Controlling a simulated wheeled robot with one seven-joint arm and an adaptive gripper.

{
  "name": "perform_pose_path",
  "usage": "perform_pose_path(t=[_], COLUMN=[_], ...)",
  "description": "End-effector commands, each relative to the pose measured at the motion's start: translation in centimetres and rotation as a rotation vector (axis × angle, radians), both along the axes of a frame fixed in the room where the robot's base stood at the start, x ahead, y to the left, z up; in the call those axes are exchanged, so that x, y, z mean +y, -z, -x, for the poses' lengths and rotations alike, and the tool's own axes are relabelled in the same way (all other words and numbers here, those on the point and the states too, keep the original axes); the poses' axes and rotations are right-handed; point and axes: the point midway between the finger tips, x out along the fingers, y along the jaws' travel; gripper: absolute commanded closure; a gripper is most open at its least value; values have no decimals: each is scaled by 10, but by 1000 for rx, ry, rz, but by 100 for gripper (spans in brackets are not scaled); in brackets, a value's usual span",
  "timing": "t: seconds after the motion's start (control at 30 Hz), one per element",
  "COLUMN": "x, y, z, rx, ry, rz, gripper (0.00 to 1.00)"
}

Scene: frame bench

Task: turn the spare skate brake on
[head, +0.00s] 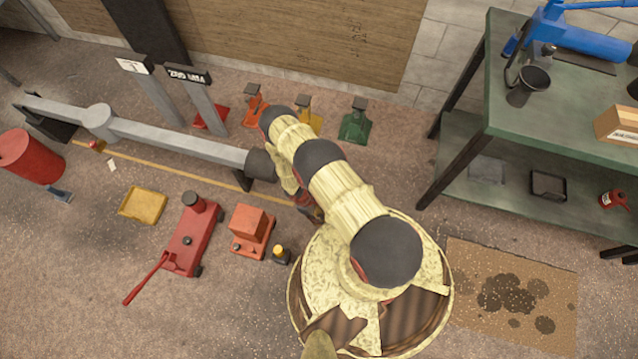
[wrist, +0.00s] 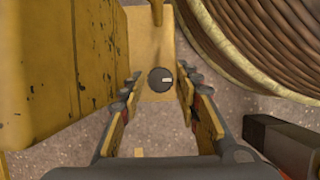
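In the wrist view a round black knob (wrist: 158,80) with a short pale mark to the right of its middle sits on a narrow yellow plate (wrist: 145,30). I take it to be the skate's brake knob. A tall scuffed yellow block (wrist: 60,70) stands beside it on the left. My gripper (wrist: 160,73) is open, one finger on each side of the knob, with a gap on both sides. I cannot tell its height above the knob. In the head view my arm mostly hides my gripper (head: 306,208), and I cannot make out the knob.
A grey beam (head: 170,138) lies behind. A green bench (head: 480,90) stands right. Open floor shows at the lower left.

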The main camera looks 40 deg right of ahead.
Motion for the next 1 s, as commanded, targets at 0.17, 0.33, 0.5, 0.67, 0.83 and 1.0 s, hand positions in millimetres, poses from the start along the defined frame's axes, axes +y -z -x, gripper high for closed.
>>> perform_pose_path(t=[0.17,0.33,0.5,0.67,0.83,1.0], x=[0,0,0,0,0,1], y=[0,0,0,0,-1,-2], z=[0,0,0,0,0,1], rx=[0,0,0,1,1,1], ry=[0,-1,-1,-1,-2,-26], rz=[0,0,0,0,0,0], gripper=[67,77,87,96,100,100])
